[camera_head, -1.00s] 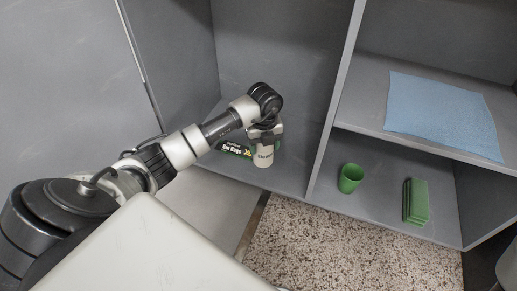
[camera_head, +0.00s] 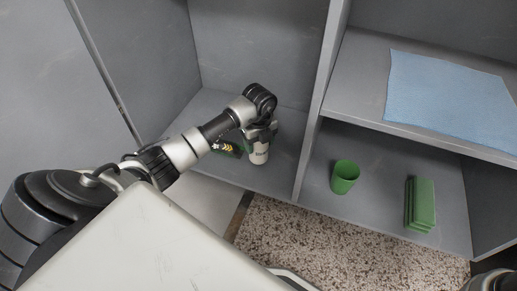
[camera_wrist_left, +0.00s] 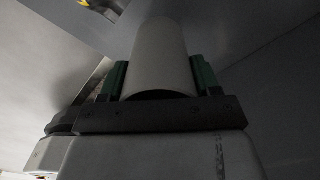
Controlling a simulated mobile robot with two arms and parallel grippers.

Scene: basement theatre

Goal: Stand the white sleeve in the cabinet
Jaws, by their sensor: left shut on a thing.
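The white sleeve (camera_head: 259,155) is an upright white cylinder with small dark print, in the left bay of the grey cabinet (camera_head: 255,50). My left gripper (camera_head: 260,135) is shut on it from above and behind. In the left wrist view the sleeve (camera_wrist_left: 160,50) sits between the two green-padded fingers. The sleeve is over the bay's floor near the front; I cannot tell whether its base touches. My right gripper is not in view; only a dark bit of what looks like my right arm shows at the bottom right corner.
Right of the divider (camera_head: 318,110) are a green cup (camera_head: 344,177) and a green block (camera_head: 420,204). A blue cloth (camera_head: 450,95) lies on the shelf above.

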